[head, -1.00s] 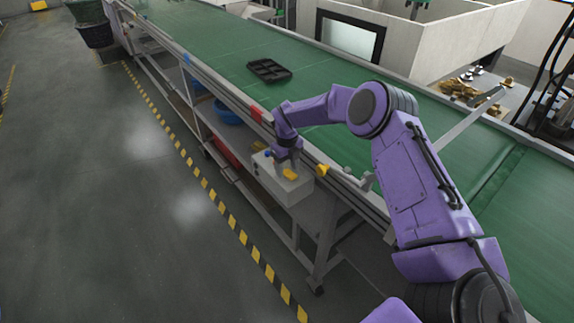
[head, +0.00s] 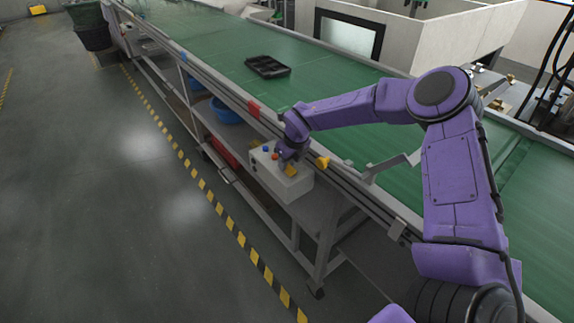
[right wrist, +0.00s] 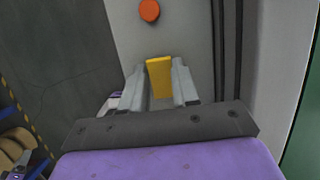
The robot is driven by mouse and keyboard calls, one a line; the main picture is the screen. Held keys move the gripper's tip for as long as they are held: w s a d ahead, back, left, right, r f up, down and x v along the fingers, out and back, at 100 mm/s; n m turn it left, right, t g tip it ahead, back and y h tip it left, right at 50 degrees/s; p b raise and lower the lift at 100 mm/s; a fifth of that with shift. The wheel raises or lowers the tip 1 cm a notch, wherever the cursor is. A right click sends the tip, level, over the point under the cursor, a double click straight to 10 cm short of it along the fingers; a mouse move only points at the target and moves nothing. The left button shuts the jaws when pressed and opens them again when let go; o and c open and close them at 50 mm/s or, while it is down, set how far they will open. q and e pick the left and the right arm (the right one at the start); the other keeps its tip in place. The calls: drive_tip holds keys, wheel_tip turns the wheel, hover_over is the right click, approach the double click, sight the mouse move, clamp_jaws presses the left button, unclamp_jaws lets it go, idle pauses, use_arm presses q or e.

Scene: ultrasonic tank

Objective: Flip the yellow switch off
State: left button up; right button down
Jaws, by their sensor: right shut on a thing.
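The yellow switch (head: 290,171) is on the top face of a white control box (head: 287,187) fixed to the side of the conveyor. My right gripper (head: 286,160) is down at the box, over the switch. In the right wrist view the switch (right wrist: 160,78) stands between the two grey fingers of my right gripper (right wrist: 160,85), which are shut on it. The fingers partly hide its lower part. My left gripper is not in view.
An orange-red button (right wrist: 149,11) lies beyond the switch on the box, with a blue button (head: 266,149) beside it. A yellow knob (head: 322,162) is on the conveyor rail close by. A black tray (head: 267,67) lies on the green belt (head: 220,45). The floor at left is clear.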

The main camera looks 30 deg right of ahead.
sight(294, 175)
drive_tip(key=c, duration=0.8)
unclamp_jaws()
drive_tip(key=shift+d, duration=0.1)
drive_tip(key=shift+c, duration=0.2)
drive_tip(key=b+v, duration=0.2)
drive_tip(key=v, duration=0.8)
drive_tip(key=shift+r, duration=0.25)
drive_tip(key=shift+s, duration=0.1)
